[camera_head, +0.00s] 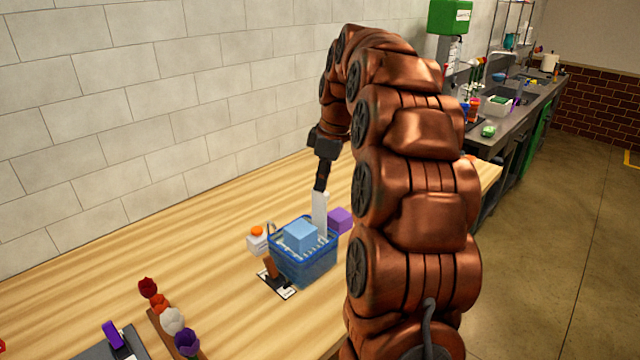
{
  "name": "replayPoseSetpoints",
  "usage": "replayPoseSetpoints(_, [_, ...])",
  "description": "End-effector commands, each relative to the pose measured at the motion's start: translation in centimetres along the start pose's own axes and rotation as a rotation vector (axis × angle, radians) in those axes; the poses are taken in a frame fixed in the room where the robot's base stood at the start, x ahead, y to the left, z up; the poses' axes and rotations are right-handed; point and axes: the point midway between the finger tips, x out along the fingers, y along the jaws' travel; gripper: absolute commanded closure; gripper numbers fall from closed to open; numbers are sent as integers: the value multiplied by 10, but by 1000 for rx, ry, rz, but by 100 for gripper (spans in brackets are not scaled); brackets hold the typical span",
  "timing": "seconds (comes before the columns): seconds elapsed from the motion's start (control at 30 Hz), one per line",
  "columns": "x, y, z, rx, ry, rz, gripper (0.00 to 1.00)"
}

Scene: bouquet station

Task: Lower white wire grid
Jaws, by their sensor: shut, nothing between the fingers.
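My gripper (321,184) points down above the back right of a blue basket (306,269) on the wooden table. Its fingers look shut and are small and dark here. A flat white upright piece (319,213) stands directly below the fingertips at the basket. I cannot tell whether the fingertips touch it, or whether it belongs to the white wire grid. Thin pale lines show inside the basket beside a light blue block (300,235). The grid is not clearly visible, and the basket's inside is mostly hidden.
A purple block (341,219) is right of the basket. A white box with an orange top (257,242) and a brown piece (270,267) are at its left. Several flowers (172,320) stand in a row front left. The table's left stretch is clear. My arm hides the right side.

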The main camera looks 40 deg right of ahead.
Motion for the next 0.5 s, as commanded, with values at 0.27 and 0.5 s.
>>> replayPoseSetpoints(0.27, [0, 0, 0, 0, 0, 0, 100])
replayPoseSetpoints(0.5, [4, 0, 1, 0, 0, 0, 100])
